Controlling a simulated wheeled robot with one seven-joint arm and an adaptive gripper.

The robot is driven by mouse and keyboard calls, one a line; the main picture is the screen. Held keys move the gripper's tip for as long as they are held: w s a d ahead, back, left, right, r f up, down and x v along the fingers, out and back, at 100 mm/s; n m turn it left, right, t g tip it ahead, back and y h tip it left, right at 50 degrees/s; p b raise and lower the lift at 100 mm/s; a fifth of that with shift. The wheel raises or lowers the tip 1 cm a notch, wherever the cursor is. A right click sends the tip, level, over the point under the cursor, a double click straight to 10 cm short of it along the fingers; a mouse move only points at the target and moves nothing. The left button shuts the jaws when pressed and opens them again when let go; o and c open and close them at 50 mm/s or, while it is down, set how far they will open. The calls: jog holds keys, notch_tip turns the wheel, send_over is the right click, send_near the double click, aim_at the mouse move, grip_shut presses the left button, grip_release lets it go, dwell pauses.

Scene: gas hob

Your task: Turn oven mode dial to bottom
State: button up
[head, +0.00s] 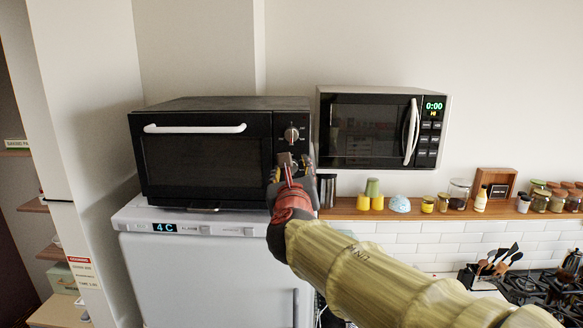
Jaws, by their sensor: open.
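The black oven (205,150) stands on the white fridge in the head view, its door shut. Its right-hand panel has a round silver upper dial (291,134) in plain view. A lower dial (295,164) lies below it, mostly hidden by my gripper. My gripper (291,172) is open in front of the lower part of this panel, its fingers pointing at the oven. I cannot tell whether the fingers touch the lower dial or stand around it. The dial markings are too small to read.
A microwave (365,128) hangs on the wall to the right. A wooden shelf (340,210) with cups and jars runs below it. The white fridge (190,270) is under the oven. A gas hob (535,287) and a utensil holder (485,280) are at the lower right.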

jog(key=shift+w+f, duration=0.1)
jog(key=shift+w, duration=0.25)
jog(key=shift+s, duration=0.1)
jog(key=shift+c, duration=0.5)
jog(key=shift+c, duration=0.7)
grip_shut()
jog(key=shift+b, duration=0.45)
